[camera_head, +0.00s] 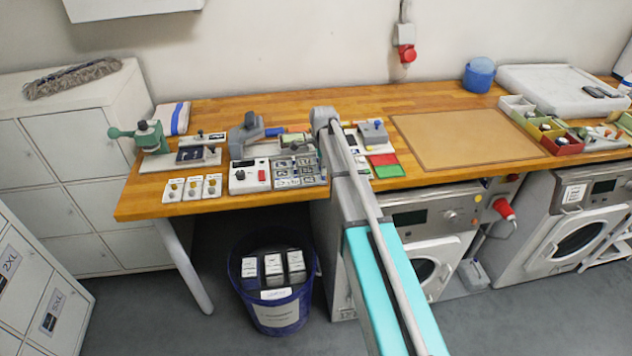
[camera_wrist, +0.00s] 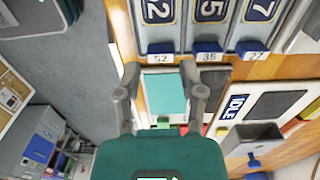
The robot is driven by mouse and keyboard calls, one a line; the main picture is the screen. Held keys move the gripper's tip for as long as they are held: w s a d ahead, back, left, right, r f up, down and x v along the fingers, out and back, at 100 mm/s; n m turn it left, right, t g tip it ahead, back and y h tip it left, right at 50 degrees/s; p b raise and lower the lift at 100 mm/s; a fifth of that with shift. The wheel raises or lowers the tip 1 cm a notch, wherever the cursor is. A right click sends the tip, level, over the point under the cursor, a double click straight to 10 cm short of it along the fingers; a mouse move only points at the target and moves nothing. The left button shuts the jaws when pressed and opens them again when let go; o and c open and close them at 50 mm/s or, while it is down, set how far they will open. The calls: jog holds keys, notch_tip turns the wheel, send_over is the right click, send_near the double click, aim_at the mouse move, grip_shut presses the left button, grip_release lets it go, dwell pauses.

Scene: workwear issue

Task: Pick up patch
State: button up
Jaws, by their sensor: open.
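Several dark number patches with a pale border lie in a grey compartment tray (camera_wrist: 180,30) at the top of the wrist view. One patch (camera_wrist: 209,12) lies in the middle column, and labels 52, 35 and 27 sit along the near edge. In the head view the tray (camera_head: 300,180) is on the bench, just left of my arm. My gripper (camera_wrist: 160,72) is open and empty. Its fingertips are beside the tray's labelled edge, with a teal rectangle (camera_wrist: 165,92) on a pale plate visible between the fingers. The gripper is hidden behind my arm in the head view.
A device marked IDLE (camera_wrist: 260,105) is close on the right in the wrist view. A control box with a red button (camera_head: 249,177) stands left of the tray. Red and green pads (camera_head: 387,170) lie right of my arm. The brown mat (camera_head: 465,140) is clear.

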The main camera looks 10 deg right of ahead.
aim_at(313, 177)
jog(key=shift+f+b, duration=1.45)
jog(key=shift+f, duration=0.35)
jog(key=shift+c, duration=0.2)
jog(key=c, duration=0.4)
